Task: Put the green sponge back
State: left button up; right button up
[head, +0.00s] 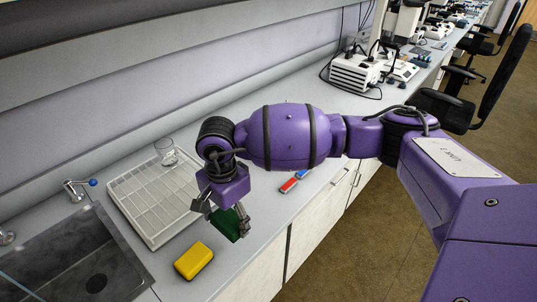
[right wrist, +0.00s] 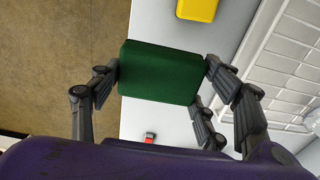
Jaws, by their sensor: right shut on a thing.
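The green sponge (head: 227,224) is held by my right gripper (head: 226,216) near the front edge of the counter, to the right of the white drying tray. In the right wrist view the green sponge (right wrist: 160,73) sits between the fingers of my right gripper (right wrist: 161,80), which touch it on both sides. The gripper's fingers hide part of the sponge in the head view. I cannot tell exactly how high it is above the counter. My left gripper is not in view.
A yellow sponge (head: 194,260) lies on the counter in front of the white tray (head: 127,205). A glass beaker (head: 166,152) stands at the tray's far end. A sink (head: 80,268) is at the left. Small red (head: 289,185) and blue items lie right of the gripper.

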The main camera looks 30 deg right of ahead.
jog(key=w+d+f, duration=0.1)
jog(key=f, duration=0.1)
jog(key=w+d+f, duration=0.1)
jog(key=w+f, duration=0.1)
jog(key=w+d+f, duration=0.1)
jog(key=w+f, duration=0.1)
jog(key=f, duration=0.1)
jog(key=shift+w+d, duration=0.25)
jog(key=shift+d, duration=0.15)
jog(key=shift+f, duration=1.45)
jog(key=o, duration=1)
notch_tip(320, 180, up, 12)
jog(key=shift+r, duration=0.1)
